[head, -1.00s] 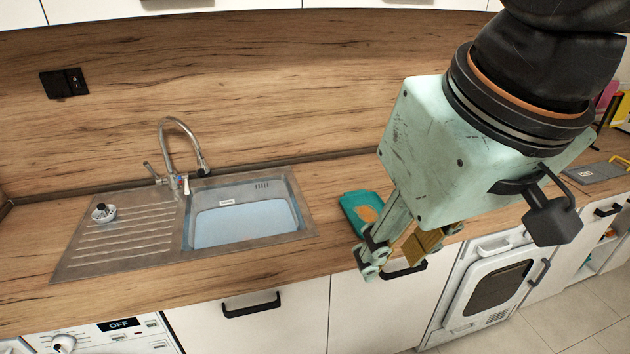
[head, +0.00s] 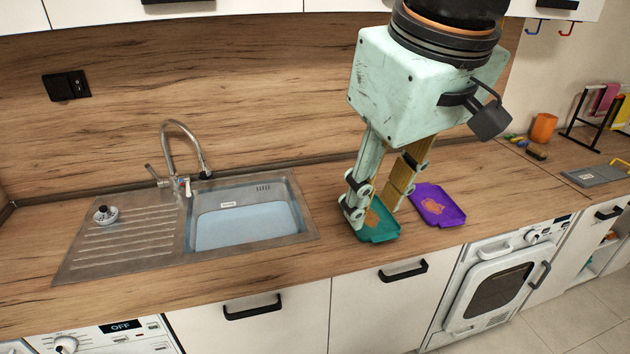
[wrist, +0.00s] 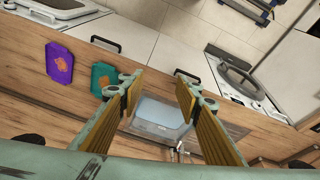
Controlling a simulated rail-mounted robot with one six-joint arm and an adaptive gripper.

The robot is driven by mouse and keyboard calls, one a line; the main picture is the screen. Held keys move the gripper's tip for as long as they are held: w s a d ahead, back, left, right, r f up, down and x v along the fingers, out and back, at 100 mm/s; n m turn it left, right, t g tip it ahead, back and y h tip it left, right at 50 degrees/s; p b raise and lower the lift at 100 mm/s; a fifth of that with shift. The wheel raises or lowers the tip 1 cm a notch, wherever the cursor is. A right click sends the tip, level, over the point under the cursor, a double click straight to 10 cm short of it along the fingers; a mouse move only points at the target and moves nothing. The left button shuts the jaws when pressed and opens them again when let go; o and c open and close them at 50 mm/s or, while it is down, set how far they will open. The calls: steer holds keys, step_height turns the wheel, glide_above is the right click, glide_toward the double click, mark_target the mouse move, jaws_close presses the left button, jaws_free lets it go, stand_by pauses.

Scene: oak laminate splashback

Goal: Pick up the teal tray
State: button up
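The teal tray (head: 380,232) lies flat on the wooden counter, right of the sink, with an orange patch in its middle. In the wrist view the teal tray (wrist: 101,76) is left of the fingers, partly covered by the left one. My gripper (head: 376,212) is open and points down; in the head view its fingers overlap the tray's far part. In the wrist view my gripper (wrist: 159,88) has its two yellow-padded fingers spread wide, with nothing between them. I cannot tell its exact height above the tray.
A purple tray (head: 437,205) with an orange patch lies on the counter just right of the teal one. The sink (head: 243,222) and tap (head: 180,150) are to the left. An orange cup (head: 543,127) and black rack (head: 597,120) stand far right.

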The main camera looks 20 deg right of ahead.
steer(key=w+d+f+n+g+p, duration=0.1)
steer(key=w+d+n, duration=0.2)
steer(key=w, duration=0.7)
steer(key=w+d+f+n+p, duration=0.15)
steer(key=w+d, duration=0.25)
steer(key=w, duration=0.6)
steer(key=w+d+n+g, duration=0.1)
steer(key=w+d+n, duration=0.2)
steer(key=w, duration=0.7)
steer(key=w+d+f+n+p, duration=0.1)
steer(key=w+d+f+n, duration=0.2)
steer(key=w+d+f, duration=0.5)
steer(key=w+d+f+n+g+p, duration=0.1)
steer(key=w+d+f+n, duration=0.3)
steer(key=w+f, duration=0.9)
steer(key=d+f, duration=0.2)
steer(key=d, duration=0.1)
steer(key=shift+w+d, duration=0.2)
steer(key=shift+d, duration=0.2)
steer(key=shift+n, duration=0.25)
steer(key=shift+f, duration=4.25)
steer(key=shift+f, duration=0.1)
steer(key=shift+a+f, duration=0.15)
steer(key=shift+f, duration=2.4)
